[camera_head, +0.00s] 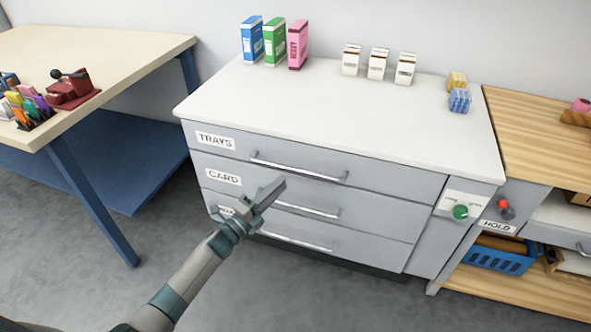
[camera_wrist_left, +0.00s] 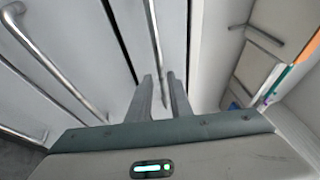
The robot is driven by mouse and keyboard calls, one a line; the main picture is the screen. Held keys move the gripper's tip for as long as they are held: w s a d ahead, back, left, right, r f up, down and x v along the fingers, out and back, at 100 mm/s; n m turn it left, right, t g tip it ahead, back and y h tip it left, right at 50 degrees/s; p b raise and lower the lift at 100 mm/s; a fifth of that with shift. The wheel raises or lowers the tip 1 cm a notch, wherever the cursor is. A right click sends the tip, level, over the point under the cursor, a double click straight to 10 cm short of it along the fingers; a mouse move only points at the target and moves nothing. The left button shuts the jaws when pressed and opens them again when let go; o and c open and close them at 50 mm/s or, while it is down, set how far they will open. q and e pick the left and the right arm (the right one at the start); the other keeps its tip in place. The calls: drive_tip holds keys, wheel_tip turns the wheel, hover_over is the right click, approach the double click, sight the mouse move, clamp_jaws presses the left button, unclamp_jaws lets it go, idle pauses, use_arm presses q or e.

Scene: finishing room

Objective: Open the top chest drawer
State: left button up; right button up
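The chest has three grey drawers, all shut flush. The top drawer (camera_head: 400,184), labelled TRAYS, has a long bar handle (camera_head: 300,171). The CARD drawer (camera_head: 375,215) and a bottom drawer (camera_head: 350,241) with a partly hidden label lie below. My left gripper (camera_head: 276,187) is in front of the chest, its fingertips just below the top handle in the head view and hiding part of the CARD handle. In the left wrist view its two fingers (camera_wrist_left: 162,84) are apart. A metal bar handle (camera_wrist_left: 154,38) runs toward the gap between them; contact cannot be told. My right gripper is out of view.
Blue, green and pink boxes (camera_head: 274,42), several small white cartons (camera_head: 378,64) and yellow and blue packs (camera_head: 459,94) stand on the chest top. A workbench (camera_head: 120,60) is at left. A control panel (camera_head: 462,206) and wooden unit (camera_head: 540,135) are at right.

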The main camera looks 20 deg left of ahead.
sight(295, 169)
use_arm(q)
drive_tip(key=x, duration=0.8)
drive_tip(key=shift+w, duration=0.2)
drive_tip(key=shift+s, duration=0.1)
clamp_jaws()
